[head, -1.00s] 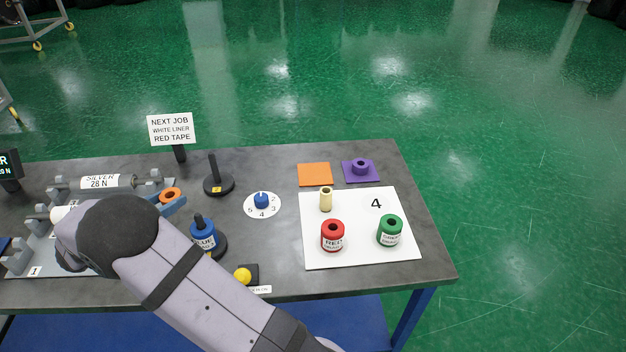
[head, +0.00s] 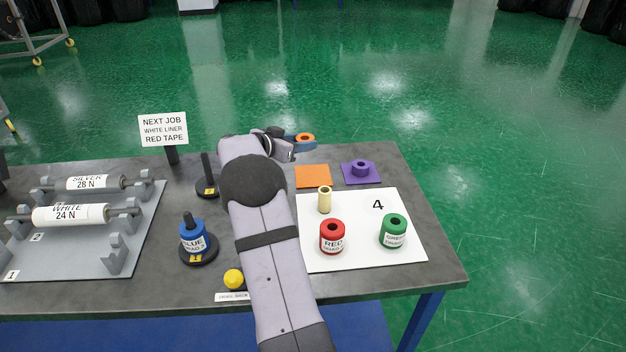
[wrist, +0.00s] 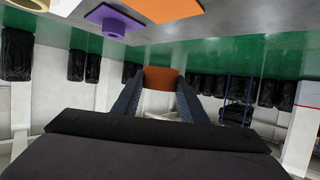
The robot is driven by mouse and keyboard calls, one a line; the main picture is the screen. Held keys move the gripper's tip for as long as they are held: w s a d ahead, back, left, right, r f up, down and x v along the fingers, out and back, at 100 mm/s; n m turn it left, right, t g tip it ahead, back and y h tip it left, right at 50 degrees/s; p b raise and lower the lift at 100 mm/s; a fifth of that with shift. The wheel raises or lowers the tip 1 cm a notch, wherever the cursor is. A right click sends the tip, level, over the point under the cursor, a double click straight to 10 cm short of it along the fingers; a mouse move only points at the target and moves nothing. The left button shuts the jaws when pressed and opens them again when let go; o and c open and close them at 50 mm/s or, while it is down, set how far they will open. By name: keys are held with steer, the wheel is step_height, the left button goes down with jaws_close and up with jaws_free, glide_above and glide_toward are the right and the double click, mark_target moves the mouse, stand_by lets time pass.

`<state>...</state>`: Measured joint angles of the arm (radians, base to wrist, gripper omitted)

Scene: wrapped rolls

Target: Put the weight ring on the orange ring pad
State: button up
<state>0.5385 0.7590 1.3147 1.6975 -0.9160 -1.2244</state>
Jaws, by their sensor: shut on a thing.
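The orange weight ring (head: 305,138) is held in my gripper (head: 298,142), above the far edge of the table in the head view. In the wrist view my gripper (wrist: 160,88) is shut on the weight ring (wrist: 160,77), which sits between the two blue fingertips. The flat orange ring pad (head: 312,177) lies on the table, empty, below the ring in the head picture. In the wrist view the orange pad (wrist: 163,9) shows at the top, apart from the held ring.
A purple pad (head: 376,178) with a purple ring (head: 361,167) lies right of the orange pad. A white mat (head: 345,260) in front holds a red roll (head: 332,238), a green roll (head: 393,232) and a cream tube (head: 324,200). A sign (head: 162,130) stands at the left.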

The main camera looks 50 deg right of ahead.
mark_target(309, 178)
steer(key=shift+s+d+f, duration=0.15)
steer(key=shift+s+d, duration=0.6)
steer(key=shift+d, duration=0.15)
steer(key=shift+f, duration=5)
steer(key=shift+f, duration=0.1)
steer(key=o, duration=1.1)
steer(key=shift+f, duration=0.1)
steer(key=shift+a+r, duration=0.15)
steer(key=shift+r, duration=0.05)
steer(key=b+v, duration=0.1)
steer(key=v, duration=1)
steer(key=shift+a+r+b, duration=0.2)
steer(key=shift+a+b, duration=0.15)
steer(key=shift+w, duration=0.1)
